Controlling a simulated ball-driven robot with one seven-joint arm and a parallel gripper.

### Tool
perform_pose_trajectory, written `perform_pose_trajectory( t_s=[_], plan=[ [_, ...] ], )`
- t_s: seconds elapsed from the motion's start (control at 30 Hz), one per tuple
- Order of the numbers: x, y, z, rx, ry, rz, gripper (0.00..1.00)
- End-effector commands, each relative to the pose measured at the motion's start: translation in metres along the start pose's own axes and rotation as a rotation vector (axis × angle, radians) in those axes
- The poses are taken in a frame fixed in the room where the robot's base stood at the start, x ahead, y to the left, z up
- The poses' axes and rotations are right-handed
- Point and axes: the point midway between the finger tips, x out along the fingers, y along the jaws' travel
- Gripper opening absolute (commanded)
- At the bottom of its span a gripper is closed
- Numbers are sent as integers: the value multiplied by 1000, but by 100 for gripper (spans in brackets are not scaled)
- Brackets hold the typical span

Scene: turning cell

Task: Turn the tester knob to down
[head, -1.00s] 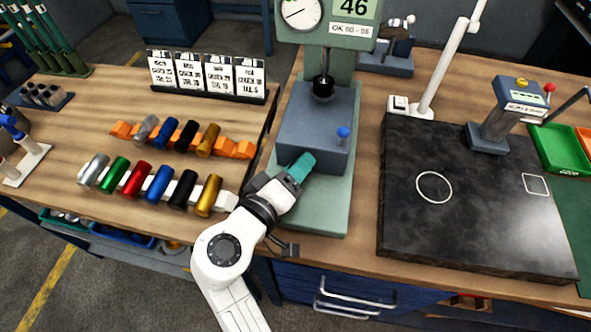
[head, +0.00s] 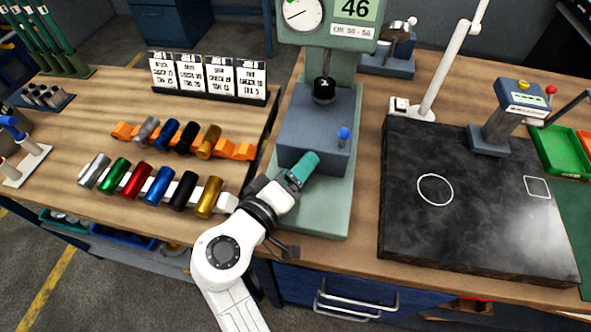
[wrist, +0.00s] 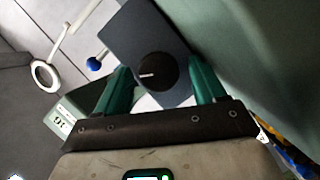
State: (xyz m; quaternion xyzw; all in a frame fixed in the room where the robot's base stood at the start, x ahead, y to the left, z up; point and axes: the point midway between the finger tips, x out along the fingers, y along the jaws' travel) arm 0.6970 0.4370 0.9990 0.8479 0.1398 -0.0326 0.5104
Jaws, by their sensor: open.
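The tester (head: 328,43) stands in the middle of the bench, with a dial and a display reading 46. Its knob (wrist: 157,73) is a round black dial with a white pointer line, on the dark blue-grey block (wrist: 130,35) of the tester. In the wrist view the pointer line points left. My gripper (wrist: 160,80) is open, its two green fingers on either side of the knob in the picture; I cannot tell whether they touch it. In the head view my green fingers (head: 303,167) are at the block's front face and hide the knob.
A small blue ball lever (head: 344,133) sticks up at the block's right, close to my fingers. A row of coloured cylinders (head: 157,184) lies to the left. A dark stone plate (head: 470,235) fills the bench to the right.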

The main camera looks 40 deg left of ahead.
Motion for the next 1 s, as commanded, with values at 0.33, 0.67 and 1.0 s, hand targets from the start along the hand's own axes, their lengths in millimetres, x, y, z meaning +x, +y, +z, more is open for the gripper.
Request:
perform_pose_trajectory(
  t_s=[0.33,0.67,1.0],
  plan=[
    [-29,-2,0,0,2,-3,70],
    [-89,-2,0,1,2,-1,70],
    [-108,0,0,0,0,-1,70]
  ],
)
